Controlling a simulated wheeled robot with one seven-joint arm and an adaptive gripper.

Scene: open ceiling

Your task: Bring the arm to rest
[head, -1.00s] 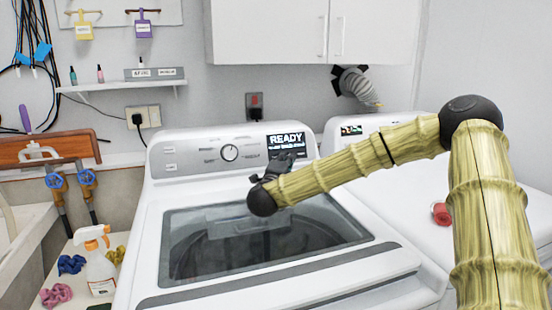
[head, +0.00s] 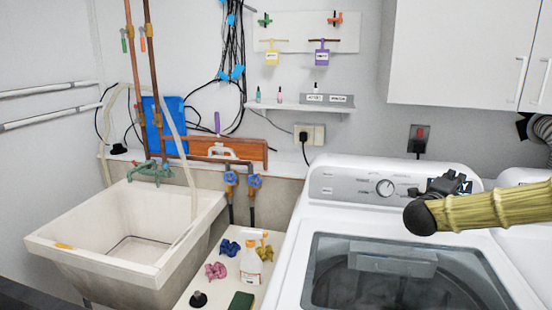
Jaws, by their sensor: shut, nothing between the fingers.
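My gripper (head: 448,184) is dark and small in the head view, at the end of my yellow-green, bamboo-like arm (head: 490,208). The arm reaches in from the right edge. The gripper is shut and empty. It is in front of the control panel of the white washing machine (head: 290,285), above the back of its glass lid (head: 400,285). It covers the right part of the panel, including the display. The upper part of my arm is out of the picture.
A utility sink (head: 75,240) stands at the left. A wall shelf (head: 300,106) and a white cabinet (head: 450,50) are above. A second white machine (head: 525,178) is at the right.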

